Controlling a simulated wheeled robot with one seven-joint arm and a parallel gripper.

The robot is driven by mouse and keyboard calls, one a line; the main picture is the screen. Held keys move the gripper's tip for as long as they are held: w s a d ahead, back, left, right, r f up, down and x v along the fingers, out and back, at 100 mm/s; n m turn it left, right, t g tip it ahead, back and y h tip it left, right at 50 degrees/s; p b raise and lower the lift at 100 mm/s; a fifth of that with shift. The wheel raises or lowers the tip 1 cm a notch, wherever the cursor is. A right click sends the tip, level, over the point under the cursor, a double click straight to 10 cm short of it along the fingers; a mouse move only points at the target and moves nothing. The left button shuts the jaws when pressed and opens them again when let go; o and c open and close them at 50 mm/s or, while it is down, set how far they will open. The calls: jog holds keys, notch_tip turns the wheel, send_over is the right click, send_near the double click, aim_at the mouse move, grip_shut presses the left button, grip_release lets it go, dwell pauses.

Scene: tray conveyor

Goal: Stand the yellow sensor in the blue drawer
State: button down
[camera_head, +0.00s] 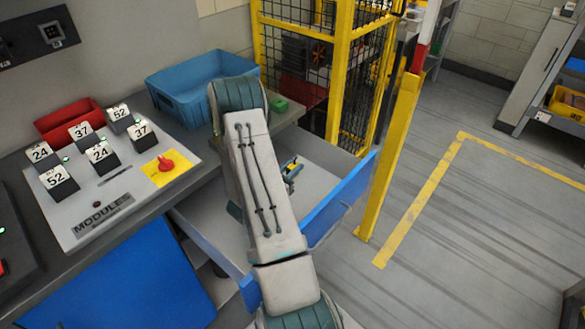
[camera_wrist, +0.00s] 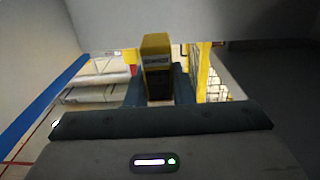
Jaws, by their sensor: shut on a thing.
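The yellow sensor (camera_wrist: 156,52) is a small block with a yellow top and a dark lower part. In the wrist view it sits between the two fingers of my gripper (camera_wrist: 160,85), which is shut on it. In the head view the gripper (camera_head: 291,172) shows beyond my arm, over the inside of the open blue-fronted drawer (camera_head: 345,192), with a bit of yellow at it. My arm hides much of the drawer. I cannot tell whether the sensor touches the drawer floor.
A blue bin (camera_head: 185,92), a red bin (camera_head: 62,122) and a small green block (camera_head: 280,104) are on the bench. A control panel (camera_head: 110,190) with number tiles and a red knob is at the left.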

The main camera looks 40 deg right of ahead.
aim_at(288, 168)
jog(key=c, duration=1.3)
grip_release()
jog(key=shift+o, duration=0.2)
jog(key=shift+r+p, duration=0.6)
jog(key=shift+p, duration=0.25)
jog(key=a, duration=0.3)
jog(key=a+b, duration=0.1)
jog(key=a, duration=0.1)
jog(key=shift+s+a+f, duration=0.15)
jog(key=shift+a, duration=0.25)
jog(key=shift+s+a+b, duration=0.15)
jog(key=shift+a+b, duration=0.2)
jog(key=shift+a, duration=0.5)
